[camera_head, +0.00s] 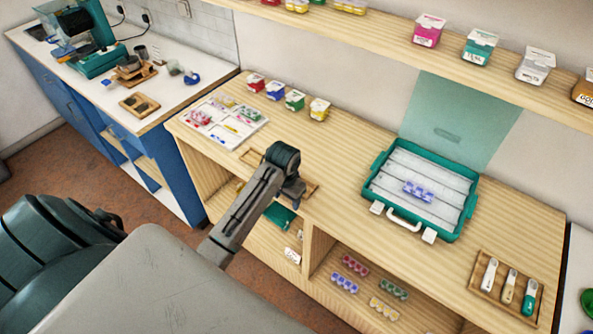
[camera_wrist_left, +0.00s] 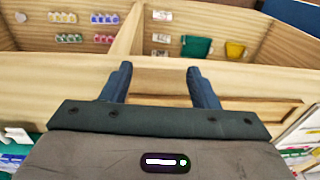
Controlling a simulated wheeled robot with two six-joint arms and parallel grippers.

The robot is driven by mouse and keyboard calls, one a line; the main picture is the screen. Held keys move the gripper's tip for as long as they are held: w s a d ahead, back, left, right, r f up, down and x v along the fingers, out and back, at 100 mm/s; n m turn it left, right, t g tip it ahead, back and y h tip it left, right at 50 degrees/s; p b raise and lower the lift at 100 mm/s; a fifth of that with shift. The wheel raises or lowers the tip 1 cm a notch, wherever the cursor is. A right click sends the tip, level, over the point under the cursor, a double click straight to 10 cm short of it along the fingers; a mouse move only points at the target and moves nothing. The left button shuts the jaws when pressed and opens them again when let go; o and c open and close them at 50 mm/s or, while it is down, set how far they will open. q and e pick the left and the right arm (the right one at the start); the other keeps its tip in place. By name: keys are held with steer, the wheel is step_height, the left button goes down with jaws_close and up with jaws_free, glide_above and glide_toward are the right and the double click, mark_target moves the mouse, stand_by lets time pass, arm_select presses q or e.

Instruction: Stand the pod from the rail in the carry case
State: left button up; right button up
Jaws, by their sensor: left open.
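The teal carry case (camera_head: 376,184) lies open on the wooden bench, its pale inside crossed by ridges. A purple-blue pod with several cells (camera_head: 418,192) is in the case near its middle, apart from my gripper. A low wooden holder (camera_head: 309,190), which may be the rail, lies on the bench beneath my left gripper (camera_head: 292,190). Part of it shows in the left wrist view (camera_wrist_left: 240,109), and I see no pod on it; my gripper hides some of it. My left gripper is open, with nothing between its fingers (camera_wrist_left: 158,70). My right gripper is not in view.
A white sorting tray (camera_head: 241,139) and several small colored boxes stand at the back left. A wooden tray with scoops (camera_head: 503,286) is at the right. More bead pods (camera_head: 355,265) lie on the shelf below. Bench between holder and case is clear.

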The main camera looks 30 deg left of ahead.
arm_select(q)
steer(key=shift+g, duration=0.4)
steer(key=w+a+r, duration=0.1)
steer(key=w+r, duration=0.1)
steer(key=w, duration=0.1)
steer(key=w+a+r+b, duration=0.1)
steer(key=w+r, duration=0.2)
steer(key=w+r+b, duration=0.1)
steer(key=w+r, duration=0.1)
steer(key=shift+w+a+r, duration=0.35)
steer(key=shift+w+a, duration=0.05)
steer(key=shift+w+f+p, duration=0.15)
steer(key=shift+f+p, duration=0.55)
steer(key=shift+f, duration=0.15)
steer(key=f+p, duration=0.1)
steer(key=f, duration=0.1)
steer(key=f+p, duration=0.2)
steer(key=f, duration=0.1)
steer(key=shift+s+a, duration=0.15)
steer(key=shift+s, duration=0.05)
steer(key=shift+w+f, duration=0.1)
steer(key=shift+f, duration=0.2)
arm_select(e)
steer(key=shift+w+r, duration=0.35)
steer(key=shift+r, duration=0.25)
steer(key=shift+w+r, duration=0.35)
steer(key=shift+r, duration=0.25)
